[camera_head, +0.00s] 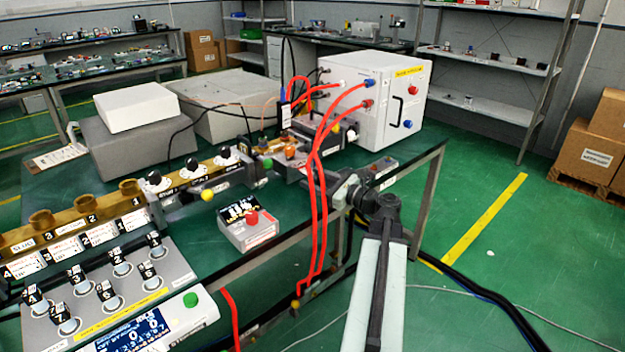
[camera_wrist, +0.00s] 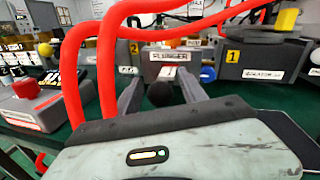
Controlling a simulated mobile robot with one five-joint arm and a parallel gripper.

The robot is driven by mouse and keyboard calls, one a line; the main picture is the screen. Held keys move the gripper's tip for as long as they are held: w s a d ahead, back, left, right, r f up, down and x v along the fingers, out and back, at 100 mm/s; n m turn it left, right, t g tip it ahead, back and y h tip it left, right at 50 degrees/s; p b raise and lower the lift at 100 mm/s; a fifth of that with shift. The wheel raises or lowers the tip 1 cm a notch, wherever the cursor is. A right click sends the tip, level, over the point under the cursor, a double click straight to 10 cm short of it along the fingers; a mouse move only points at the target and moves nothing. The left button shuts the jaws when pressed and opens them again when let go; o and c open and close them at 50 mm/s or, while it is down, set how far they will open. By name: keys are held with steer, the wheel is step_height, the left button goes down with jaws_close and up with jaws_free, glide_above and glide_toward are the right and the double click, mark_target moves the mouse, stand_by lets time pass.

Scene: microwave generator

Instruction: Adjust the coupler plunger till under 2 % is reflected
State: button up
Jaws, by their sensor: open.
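In the wrist view a small block carries a "PLUNGER" label (camera_wrist: 168,56). Below the label a dark round knob (camera_wrist: 160,94) shows between the two fingers of my gripper (camera_wrist: 159,80). The fingers are apart, one on each side of the knob; I cannot tell whether either touches it. In the head view my gripper (camera_head: 333,182) is at the table's right edge, by the red hoses, and the knob cannot be made out there. The console screen (camera_head: 130,330) shows "IDLE" and large zeros; its smaller text is unreadable.
Thick red hoses (camera_head: 316,190) hang from the white cabinet (camera_head: 375,95) and pass close to my gripper. A box with a red button (camera_head: 250,228) stands left of it. An "ISOLATOR" block (camera_wrist: 262,58) is right of the plunger. Floor at right is mostly clear.

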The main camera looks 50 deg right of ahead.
steer(key=shift+w, duration=0.45)
jaws_close()
stand_by(1.1)
